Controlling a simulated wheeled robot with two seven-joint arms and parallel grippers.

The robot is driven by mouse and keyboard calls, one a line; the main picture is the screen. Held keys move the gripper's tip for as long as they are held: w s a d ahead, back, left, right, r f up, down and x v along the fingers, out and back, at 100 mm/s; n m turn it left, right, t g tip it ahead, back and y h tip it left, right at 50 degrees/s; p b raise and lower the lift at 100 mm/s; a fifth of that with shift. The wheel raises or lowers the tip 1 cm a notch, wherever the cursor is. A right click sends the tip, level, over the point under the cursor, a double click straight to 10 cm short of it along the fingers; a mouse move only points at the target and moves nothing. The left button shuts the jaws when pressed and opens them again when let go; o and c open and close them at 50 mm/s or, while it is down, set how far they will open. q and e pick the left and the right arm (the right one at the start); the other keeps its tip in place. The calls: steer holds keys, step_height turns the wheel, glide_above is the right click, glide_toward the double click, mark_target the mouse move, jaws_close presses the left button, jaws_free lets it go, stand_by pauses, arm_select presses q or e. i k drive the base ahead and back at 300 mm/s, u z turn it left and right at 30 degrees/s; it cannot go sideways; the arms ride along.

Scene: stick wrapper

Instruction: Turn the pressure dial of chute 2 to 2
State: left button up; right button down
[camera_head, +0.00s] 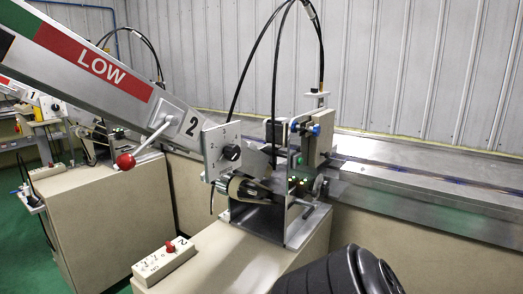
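The chute marked 2 (133,82) slopes down from the upper left, with a red LOW label on it. At its lower end a grey plate (217,166) carries a black dial (231,152). A small mark that looks like a 2 stands left of the dial. Which way the dial points is too small to tell. Neither of my grippers is in view. A black rounded part at the bottom right seems to be mine, and no gripper fingers show on it.
A white box with a red knob (164,263) lies on the beige cabinet (235,262). Rollers and a metal bracket (297,229) stand right of the dial. A metal conveyor (430,185) runs behind.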

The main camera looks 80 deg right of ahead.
mark_target(232, 152)
steer(key=z, duration=4.2)
steer(key=k, duration=1.3)
steer(key=u, duration=1.55)
steer(key=i, duration=1)
